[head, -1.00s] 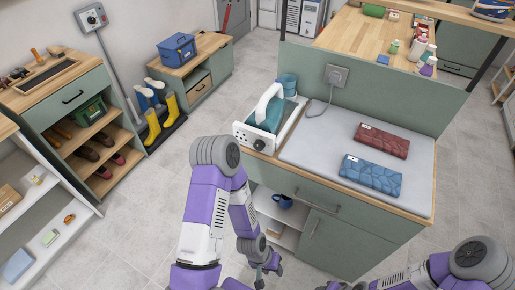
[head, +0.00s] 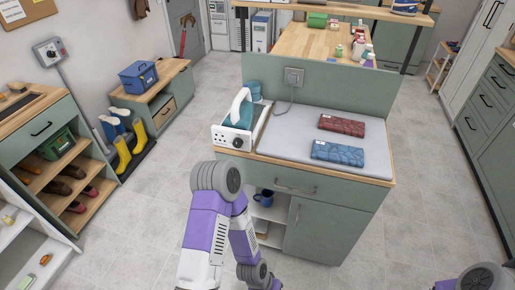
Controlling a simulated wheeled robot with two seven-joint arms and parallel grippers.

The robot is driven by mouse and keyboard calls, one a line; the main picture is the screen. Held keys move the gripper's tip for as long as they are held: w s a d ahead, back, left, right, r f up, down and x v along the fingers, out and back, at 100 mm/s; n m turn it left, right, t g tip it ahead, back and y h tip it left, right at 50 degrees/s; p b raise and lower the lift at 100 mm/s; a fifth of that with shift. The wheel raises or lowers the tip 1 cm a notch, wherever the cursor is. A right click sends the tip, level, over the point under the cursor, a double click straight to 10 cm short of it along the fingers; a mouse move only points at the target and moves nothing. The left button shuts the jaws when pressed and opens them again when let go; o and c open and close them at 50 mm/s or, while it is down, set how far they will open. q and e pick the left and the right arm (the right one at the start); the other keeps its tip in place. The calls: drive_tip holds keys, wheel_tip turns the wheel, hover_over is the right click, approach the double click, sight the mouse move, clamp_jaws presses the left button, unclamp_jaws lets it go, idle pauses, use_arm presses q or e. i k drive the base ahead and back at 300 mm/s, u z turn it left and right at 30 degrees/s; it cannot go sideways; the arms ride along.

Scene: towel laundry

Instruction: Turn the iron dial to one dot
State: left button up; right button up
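The iron (head: 239,110), with a white handle and teal body, stands on a white base at the left end of the counter. A small dark round dial (head: 237,143) shows on the front of the base, beside a panel with dark dots (head: 218,133). The dial's setting is too small to read. My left arm rises at the bottom centre, in front of the counter and below the iron; its gripper is cut off by the bottom edge. Only a rounded part of my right arm shows at the bottom right; its gripper is out of view.
A grey ironing pad (head: 285,140) covers the counter, with a folded red towel (head: 341,125) and a blue towel (head: 337,152). A socket panel (head: 293,76) stands behind. A shelf (head: 72,205) is at left. The floor right of the counter is clear.

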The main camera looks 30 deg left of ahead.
sight(237, 143)
drive_tip(key=z, duration=0.1)
drive_tip(key=i, duration=0.65)
drive_tip(key=u, duration=2.75)
